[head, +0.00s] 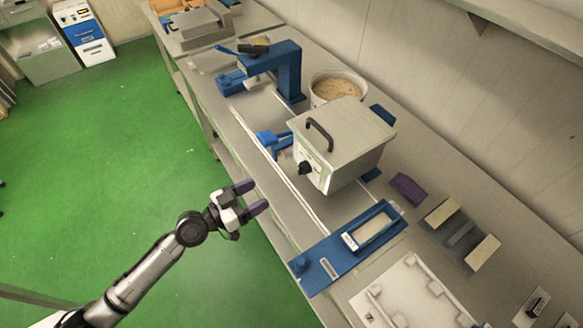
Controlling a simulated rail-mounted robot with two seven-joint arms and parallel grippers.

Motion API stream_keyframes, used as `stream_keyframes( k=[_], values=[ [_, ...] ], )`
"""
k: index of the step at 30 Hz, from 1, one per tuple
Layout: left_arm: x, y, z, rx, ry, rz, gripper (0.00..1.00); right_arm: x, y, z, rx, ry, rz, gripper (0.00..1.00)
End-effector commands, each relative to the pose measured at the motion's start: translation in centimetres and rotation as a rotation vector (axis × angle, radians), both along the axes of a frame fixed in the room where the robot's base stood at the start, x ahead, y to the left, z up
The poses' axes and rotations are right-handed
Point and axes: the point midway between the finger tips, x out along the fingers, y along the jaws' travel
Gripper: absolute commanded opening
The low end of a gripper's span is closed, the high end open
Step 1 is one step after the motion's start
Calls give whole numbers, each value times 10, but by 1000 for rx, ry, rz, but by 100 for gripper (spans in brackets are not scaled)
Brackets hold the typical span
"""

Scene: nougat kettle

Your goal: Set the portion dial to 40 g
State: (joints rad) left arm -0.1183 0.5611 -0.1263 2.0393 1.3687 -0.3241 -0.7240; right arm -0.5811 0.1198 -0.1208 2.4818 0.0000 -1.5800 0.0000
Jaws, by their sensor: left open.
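A steel box with a lid and black handle (345,142), likely the kettle, stands on the bench. A black knob (305,168) sits on its front face; I cannot read any marks around it. A blue slide unit (322,258) lies nearer, with a blue knob (299,264) at its left end and a small label too small to read. I cannot tell for certain which knob is the portion dial. My left gripper (252,197) is open and empty, its purple fingertips apart, left of the black knob and touching nothing. My right gripper is out of view.
A blue press (290,70) and a tub of brown mass (335,88) stand behind the box. A blue part (272,140) juts out at its left. A purple block (408,189), a grey holder (460,235) and a white tray (405,295) lie at the right. Green floor is clear.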

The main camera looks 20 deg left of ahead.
Motion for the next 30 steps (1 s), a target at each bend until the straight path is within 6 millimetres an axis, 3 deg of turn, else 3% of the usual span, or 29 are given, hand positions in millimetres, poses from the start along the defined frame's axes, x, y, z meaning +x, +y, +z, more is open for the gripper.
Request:
stream_keyframes(
  k=[8, 21, 30],
  values=[
    [15, -8, 4, 53, -49, 11, 64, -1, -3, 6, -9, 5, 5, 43],
    [82, -52, 4, 52, -46, 9, 64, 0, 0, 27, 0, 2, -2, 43],
    [110, -70, 2, 53, -45, 9, 64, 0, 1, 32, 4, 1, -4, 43]
  ],
)
